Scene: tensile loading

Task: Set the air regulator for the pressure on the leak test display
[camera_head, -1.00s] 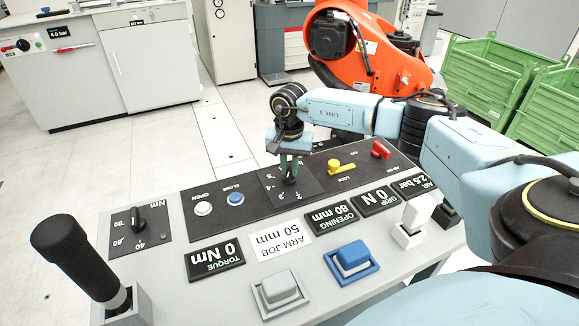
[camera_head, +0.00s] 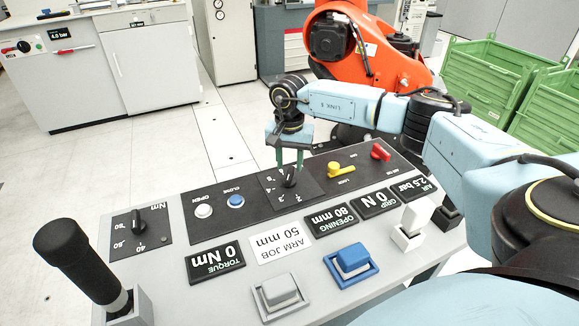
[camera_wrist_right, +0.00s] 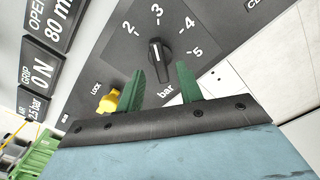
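The air regulator is a black knob (camera_head: 289,178) on a dark plate with a bar scale. In the right wrist view the knob (camera_wrist_right: 158,50) has its white mark pointing close to the 3. My right gripper (camera_head: 291,161) is over the knob, with its green fingers down. In the right wrist view its fingers (camera_wrist_right: 165,78) stand apart and empty, short of the knob. The AIR display (camera_head: 409,187) reads 2.5 bar. On the bench at the back left, a small display (camera_head: 57,32) reads about 4.0 bar. My left gripper is out of view.
A black joystick (camera_head: 78,262) stands at the front left. An orange robot arm (camera_head: 350,60) and green crates (camera_head: 490,75) are behind.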

